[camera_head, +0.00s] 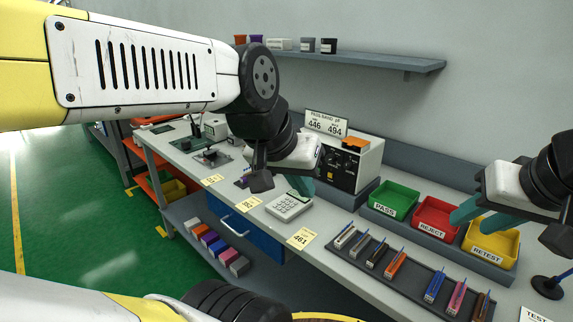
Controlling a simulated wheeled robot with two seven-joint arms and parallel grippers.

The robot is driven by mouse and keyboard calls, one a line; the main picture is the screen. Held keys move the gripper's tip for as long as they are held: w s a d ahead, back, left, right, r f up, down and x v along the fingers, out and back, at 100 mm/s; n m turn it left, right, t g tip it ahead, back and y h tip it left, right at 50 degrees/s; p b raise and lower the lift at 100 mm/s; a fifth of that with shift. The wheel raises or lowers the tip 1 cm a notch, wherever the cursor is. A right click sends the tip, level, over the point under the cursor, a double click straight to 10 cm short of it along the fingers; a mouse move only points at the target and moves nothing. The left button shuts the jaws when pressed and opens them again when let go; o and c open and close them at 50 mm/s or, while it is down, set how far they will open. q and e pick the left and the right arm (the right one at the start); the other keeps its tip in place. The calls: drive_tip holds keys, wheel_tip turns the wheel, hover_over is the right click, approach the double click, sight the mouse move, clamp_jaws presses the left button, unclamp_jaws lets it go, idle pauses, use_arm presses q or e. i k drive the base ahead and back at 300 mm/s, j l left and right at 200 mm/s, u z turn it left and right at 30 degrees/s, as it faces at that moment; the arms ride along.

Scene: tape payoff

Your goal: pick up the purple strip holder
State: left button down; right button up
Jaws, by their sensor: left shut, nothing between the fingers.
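A purple-pink strip holder (457,298) stands in the dark tray (408,276) on the bench, between a blue holder (434,288) and a brown one (482,306). A small dark item with some purple (243,182) lies on the bench left of my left gripper; I cannot tell what it is. My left gripper (304,186) is shut and empty above the bench by the calculator, well left of the tray. My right gripper (462,216) has its teal fingers apart and empty, in front of the red and yellow bins, above and behind the tray.
Green PASS (394,199), red REJECT (437,217) and yellow RETEST (491,243) bins stand behind the tray. A calculator (289,205) and a cream instrument (345,160) are near my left gripper. Grey, black and orange holders (396,265) fill the tray's left part.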

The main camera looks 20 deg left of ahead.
sight(244, 179)
drive_tip(key=i+j+u, duration=0.2)
drive_tip(key=j+u, duration=0.15)
drive_tip(key=j, duration=0.2)
drive_tip(key=i+j+u, duration=0.3)
drive_tip(key=j, duration=0.2)
drive_tip(key=i+j+u, duration=0.35)
drive_tip(key=k+j, duration=0.05)
